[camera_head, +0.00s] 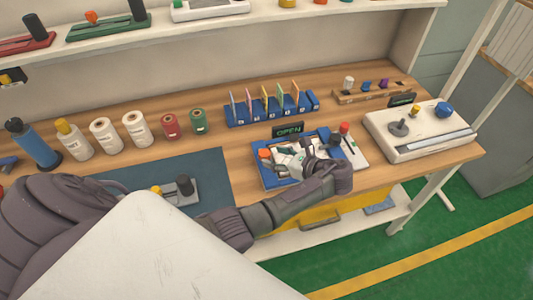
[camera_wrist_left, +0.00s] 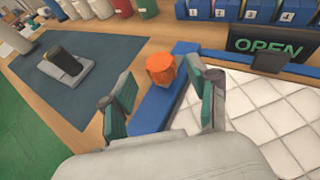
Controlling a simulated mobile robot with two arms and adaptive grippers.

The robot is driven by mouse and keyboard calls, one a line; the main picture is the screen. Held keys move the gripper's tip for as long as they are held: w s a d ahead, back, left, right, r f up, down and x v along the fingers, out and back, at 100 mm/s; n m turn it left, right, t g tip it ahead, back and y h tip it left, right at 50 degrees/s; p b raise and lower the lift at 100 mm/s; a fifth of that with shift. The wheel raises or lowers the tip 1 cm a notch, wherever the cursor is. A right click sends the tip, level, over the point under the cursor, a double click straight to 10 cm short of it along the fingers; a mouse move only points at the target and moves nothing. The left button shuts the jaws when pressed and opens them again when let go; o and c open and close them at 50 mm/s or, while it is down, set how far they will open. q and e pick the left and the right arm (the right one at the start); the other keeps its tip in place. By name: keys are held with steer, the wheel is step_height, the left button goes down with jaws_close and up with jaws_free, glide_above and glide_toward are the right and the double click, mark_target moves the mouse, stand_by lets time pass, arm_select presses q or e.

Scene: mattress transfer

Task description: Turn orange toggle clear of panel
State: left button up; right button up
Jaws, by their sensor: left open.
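The orange toggle (camera_head: 264,154) sits on the left side of the blue frame (camera_head: 265,176), at the middle of the bench. In the left wrist view the toggle (camera_wrist_left: 161,69) is a small faceted knob on the blue frame (camera_wrist_left: 152,107). A white quilted panel (camera_wrist_left: 284,125) lies inside that frame. My left gripper (camera_head: 287,158) is over the frame, open and empty. In the left wrist view its two green-padded fingers (camera_wrist_left: 163,82) stand either side of the toggle, with gaps visible. Whether they reach its height is unclear. My right gripper is not in view.
A black OPEN sign (camera_head: 288,130) stands behind the frame. A blue rack of numbered cards (camera_head: 268,112) is farther back. A white box with knobs (camera_head: 428,128) is at right. A dark blue mat (camera_head: 210,170) and several rolls and bottles (camera_head: 105,135) are at left.

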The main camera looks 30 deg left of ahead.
arm_select(q)
steer(key=v, duration=0.7)
steer(key=shift+d, duration=0.15)
